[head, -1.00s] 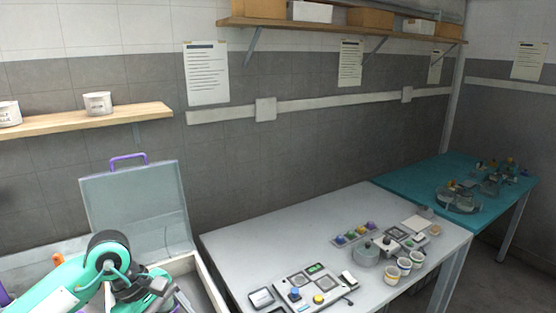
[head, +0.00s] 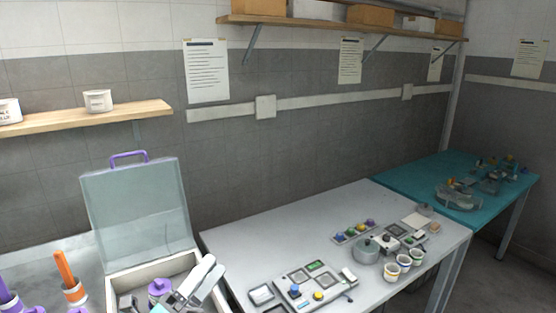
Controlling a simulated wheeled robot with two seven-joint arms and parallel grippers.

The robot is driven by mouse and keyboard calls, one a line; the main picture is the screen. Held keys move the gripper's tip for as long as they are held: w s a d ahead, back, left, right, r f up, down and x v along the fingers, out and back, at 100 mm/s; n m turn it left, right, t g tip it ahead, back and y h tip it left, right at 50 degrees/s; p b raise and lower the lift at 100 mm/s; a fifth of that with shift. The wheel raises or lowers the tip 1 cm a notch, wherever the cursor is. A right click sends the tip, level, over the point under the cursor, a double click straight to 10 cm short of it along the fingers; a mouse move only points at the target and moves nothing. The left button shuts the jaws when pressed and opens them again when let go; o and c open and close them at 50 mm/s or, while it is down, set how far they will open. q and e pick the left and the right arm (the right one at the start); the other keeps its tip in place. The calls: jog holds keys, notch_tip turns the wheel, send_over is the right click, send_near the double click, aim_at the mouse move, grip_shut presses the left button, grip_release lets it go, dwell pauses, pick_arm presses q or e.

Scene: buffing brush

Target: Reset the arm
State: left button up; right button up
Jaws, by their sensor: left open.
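My left gripper (head: 205,277) shows at the bottom of the head view, its two pale fingers apart and nothing seen between them. It is in front of or over the right part of an open case (head: 218,290) with a pale rim; I cannot tell its height above it. The case's clear lid (head: 135,210) stands up at the back with a purple handle (head: 128,155). A purple part (head: 158,287) and grey parts show inside the case. The rest of my left arm is mostly below the picture. My right gripper is not in view.
An orange-handled tool (head: 65,270) stands upright in a holder left of the case, with purple parts (head: 8,295) beside it. A grey table (head: 235,245) to the right bears a control panel (head: 313,284), a round pot (head: 366,252) and several cups. A teal table (head: 405,178) stands beyond.

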pick_arm(q)
jog(key=s+a+f+n+g+y, duration=0.2)
jog(key=a+f+n+y, duration=0.4)
jog(key=f+n+y, duration=0.35)
jog(key=s+a+f+n+g+y, duration=0.2)
jog(key=a+f+n+y, duration=0.4)
jog(key=f+n, duration=0.6)
jog(key=s+d+f+n+g, duration=0.1)
jog(key=s+f+n+g, duration=0.4)
jog(key=s, duration=0.4)
jog(key=s+f+n+g, duration=0.3)
jog(key=s+f+g, duration=0.35)
jog(key=s, duration=0.35)
notch_tip(320, 180, down, 32)
jog(key=s+a+f+m+g, duration=0.1)
jog(key=s+a+f+g, duration=0.1)
jog(key=s+f, duration=1.7)
jog(key=shift+a, duration=0.5)
